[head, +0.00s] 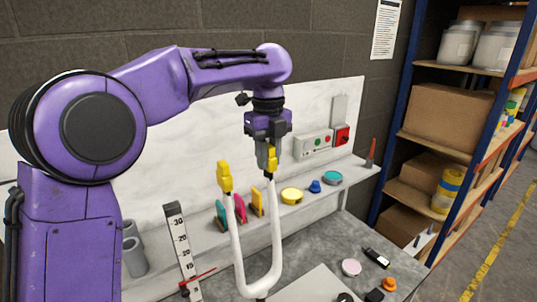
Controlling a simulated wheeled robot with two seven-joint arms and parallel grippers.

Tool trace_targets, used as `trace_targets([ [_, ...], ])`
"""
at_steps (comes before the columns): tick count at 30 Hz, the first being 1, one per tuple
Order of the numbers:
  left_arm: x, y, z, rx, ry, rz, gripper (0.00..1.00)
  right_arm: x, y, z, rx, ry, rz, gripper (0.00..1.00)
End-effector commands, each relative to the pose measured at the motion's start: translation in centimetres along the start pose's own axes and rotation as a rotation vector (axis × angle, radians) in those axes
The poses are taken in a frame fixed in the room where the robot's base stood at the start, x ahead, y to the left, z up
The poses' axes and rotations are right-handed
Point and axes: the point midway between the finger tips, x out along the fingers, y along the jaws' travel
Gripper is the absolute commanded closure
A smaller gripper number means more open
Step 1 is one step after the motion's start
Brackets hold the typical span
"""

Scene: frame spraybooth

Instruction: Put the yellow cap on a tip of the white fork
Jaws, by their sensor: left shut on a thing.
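The white fork (238,250) is U-shaped and stands upright with two prongs pointing up. A yellow cap (224,177) sits on its left tip. My left gripper (267,160) is directly over the right tip, pointing down. It is shut on another yellow cap (272,160), which is partly hidden by the fingers. This cap is at the top of the right prong; I cannot tell whether it is fully seated. My right gripper is not in view.
A ledge behind the fork holds coloured pieces, a yellow disc (292,196), a blue knob (315,187) and a teal disc (332,177). A numbered scale (181,240) stands left of the fork. A pink disc (351,267) lies on the grey bench (335,235). Shelving is at right.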

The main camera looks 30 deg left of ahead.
Motion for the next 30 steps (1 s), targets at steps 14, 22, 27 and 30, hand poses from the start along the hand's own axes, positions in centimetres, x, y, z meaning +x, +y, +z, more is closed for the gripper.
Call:
trace_targets([
  [14, 1.0, 0.0, 0.0, 0.000, 0.001, 0.000, 1.00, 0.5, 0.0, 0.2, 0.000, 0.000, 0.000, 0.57],
  [22, 1.1, 0.0, 0.0, 0.000, 0.001, 0.000, 0.44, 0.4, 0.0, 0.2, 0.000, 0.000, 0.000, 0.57],
  [27, 1.0, 0.0, 0.0, 0.000, 0.000, 0.000, 0.44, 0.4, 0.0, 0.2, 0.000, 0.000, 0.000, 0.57],
  [30, 0.1, -0.1, 0.0, 0.000, 0.000, -0.002, 0.44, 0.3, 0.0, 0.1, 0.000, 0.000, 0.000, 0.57],
])
